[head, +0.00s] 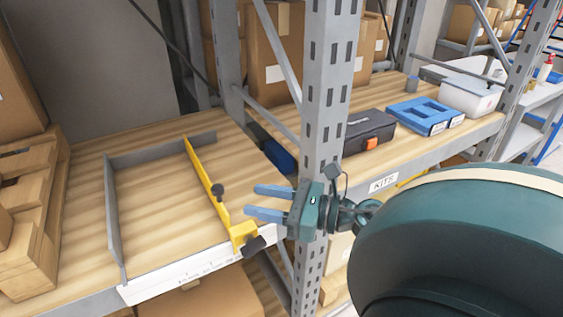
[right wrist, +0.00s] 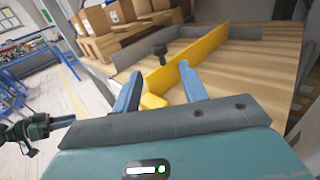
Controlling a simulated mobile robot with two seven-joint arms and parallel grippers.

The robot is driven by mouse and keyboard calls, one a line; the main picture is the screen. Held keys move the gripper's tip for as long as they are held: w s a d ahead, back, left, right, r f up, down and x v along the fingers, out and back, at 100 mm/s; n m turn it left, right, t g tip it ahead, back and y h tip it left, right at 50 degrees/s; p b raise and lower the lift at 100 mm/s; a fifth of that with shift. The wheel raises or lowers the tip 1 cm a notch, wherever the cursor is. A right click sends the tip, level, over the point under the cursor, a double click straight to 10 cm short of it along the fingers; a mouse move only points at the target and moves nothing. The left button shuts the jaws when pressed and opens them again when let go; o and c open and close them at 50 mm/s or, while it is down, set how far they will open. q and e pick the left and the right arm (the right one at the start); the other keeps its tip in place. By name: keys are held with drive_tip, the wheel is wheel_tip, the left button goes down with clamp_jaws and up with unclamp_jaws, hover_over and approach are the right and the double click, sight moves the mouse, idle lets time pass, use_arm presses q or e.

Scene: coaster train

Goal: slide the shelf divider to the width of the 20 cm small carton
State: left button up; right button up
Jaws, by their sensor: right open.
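The yellow shelf divider (head: 205,178) stands upright on the wooden shelf, running front to back, with dark knobs and a yellow block (head: 242,232) at its front end. A grey upright plate (head: 112,215) stands to its left. My right gripper (head: 252,201) is open and empty, just right of the divider's front end, fingers pointing left. In the right wrist view the divider (right wrist: 195,52) shows beyond the two blue fingers. A dark and teal arm part, likely my left one, shows at that view's left edge. I cannot tell which carton is the 20 cm one.
A white marked strip (head: 185,277) runs along the shelf's front edge. A grey slotted post (head: 325,110) stands close behind my right gripper. A wooden pallet (head: 30,215) is at the left. A dark case (head: 368,132) and a blue tray (head: 425,113) sit right of the post.

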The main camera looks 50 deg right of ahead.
drive_tip(key=shift+v, duration=1.85)
